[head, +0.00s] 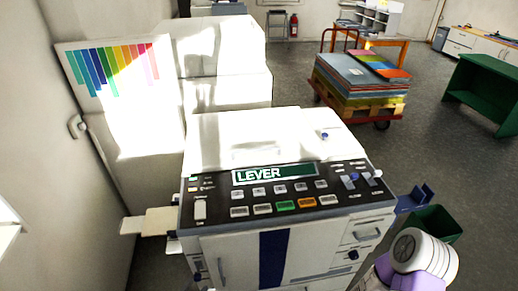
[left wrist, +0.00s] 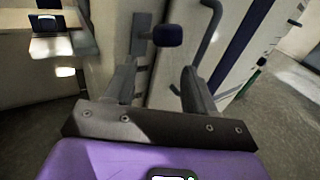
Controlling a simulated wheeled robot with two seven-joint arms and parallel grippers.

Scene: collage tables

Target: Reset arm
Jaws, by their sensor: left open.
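My left gripper (left wrist: 160,72) shows in the left wrist view, its two dark fingers apart with nothing between them. A dark blue knob (left wrist: 168,36) on a short dark stem is just beyond the fingertips, roughly in line with the gap. It appears apart from both fingers. A dark curved handle (left wrist: 209,30) is to its right on the pale machine front. In the head view a white and purple link of my arm is at the lower right, and no fingers show there. My right gripper is not in view.
The white machine (head: 250,140) has a dark control panel and a display (head: 275,173) reading "LEVER". A blue bracket (head: 416,198) and a green bin (head: 432,222) are at its right side. A loaded pallet cart (head: 360,102) stands behind, with open floor around it.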

